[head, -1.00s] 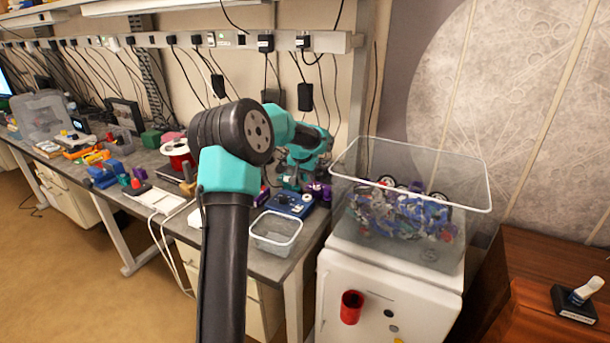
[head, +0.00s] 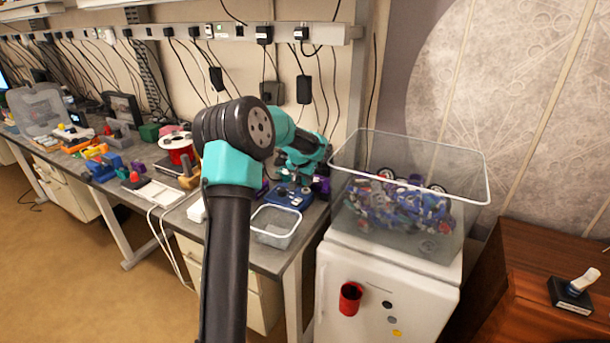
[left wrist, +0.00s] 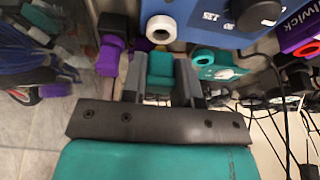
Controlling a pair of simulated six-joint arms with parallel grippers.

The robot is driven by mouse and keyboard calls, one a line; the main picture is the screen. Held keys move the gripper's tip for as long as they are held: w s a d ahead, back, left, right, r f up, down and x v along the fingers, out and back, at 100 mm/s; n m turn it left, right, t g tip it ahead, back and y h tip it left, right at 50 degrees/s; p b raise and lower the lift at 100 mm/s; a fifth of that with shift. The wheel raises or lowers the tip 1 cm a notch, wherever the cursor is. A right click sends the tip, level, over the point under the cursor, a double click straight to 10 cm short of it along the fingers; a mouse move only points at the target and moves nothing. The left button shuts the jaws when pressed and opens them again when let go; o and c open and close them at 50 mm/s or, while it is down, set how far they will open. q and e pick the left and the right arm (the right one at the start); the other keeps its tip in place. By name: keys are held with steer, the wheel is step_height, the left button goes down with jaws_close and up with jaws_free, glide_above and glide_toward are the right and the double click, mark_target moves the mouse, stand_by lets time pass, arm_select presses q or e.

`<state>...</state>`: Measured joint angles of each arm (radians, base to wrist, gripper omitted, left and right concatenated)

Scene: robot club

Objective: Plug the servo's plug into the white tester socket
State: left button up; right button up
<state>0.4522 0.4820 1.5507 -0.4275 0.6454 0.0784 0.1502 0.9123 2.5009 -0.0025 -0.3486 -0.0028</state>
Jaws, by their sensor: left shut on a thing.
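My left gripper (left wrist: 161,72) is shut on a teal plug (left wrist: 160,66), which sits between its two grey fingers in the left wrist view. Just beyond the plug is the white ring of the tester socket (left wrist: 161,29), on the face of a blue tester box (left wrist: 212,22). I cannot tell whether plug and socket touch. In the head view the blue tester (head: 290,196) stands on the bench, below my left wrist, and the plug is too small to make out. My right gripper is not in view.
A purple piece (left wrist: 110,52) is at the left. In the head view, a clear tray (head: 274,226) stands in front of the tester and a large clear bin (head: 410,205) to its right.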

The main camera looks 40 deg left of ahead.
arm_select(q)
steer(key=shift+f, duration=0.4)
steer(key=shift+f, duration=0.95)
stand_by(2.9)
steer(key=o, duration=1)
steer(key=shift+c, duration=0.2)
steer(key=v, duration=1.7)
steer(key=shift+r, duration=0.25)
